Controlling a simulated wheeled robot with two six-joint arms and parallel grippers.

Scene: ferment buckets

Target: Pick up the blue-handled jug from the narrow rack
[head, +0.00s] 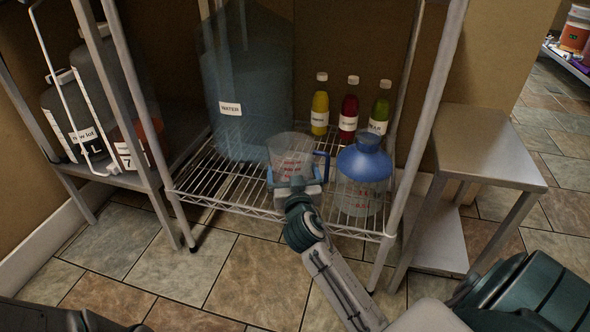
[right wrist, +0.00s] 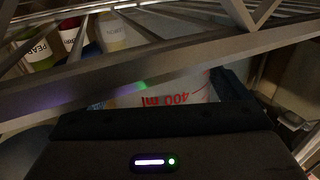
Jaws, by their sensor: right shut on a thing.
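The blue-handled jug (head: 291,143) is a clear measuring jug with red markings. It is on the low wire shelf of the narrow rack (head: 225,192), its blue handle (head: 322,160) on the right. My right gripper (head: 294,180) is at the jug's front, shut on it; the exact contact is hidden. In the right wrist view the jug wall (right wrist: 180,92) with an upside-down "400 ml" shows close, behind a rack bar. I cannot tell whether the jug is clear of the shelf. My left gripper is not in view.
A clear jug with a blue top (head: 362,178) stands close on the right. A large blue water container (head: 245,75) is behind left. Yellow (head: 320,105), red (head: 349,112) and green (head: 380,110) bottles stand behind. Rack posts (head: 425,110) flank the opening. A small metal table (head: 490,145) stands right.

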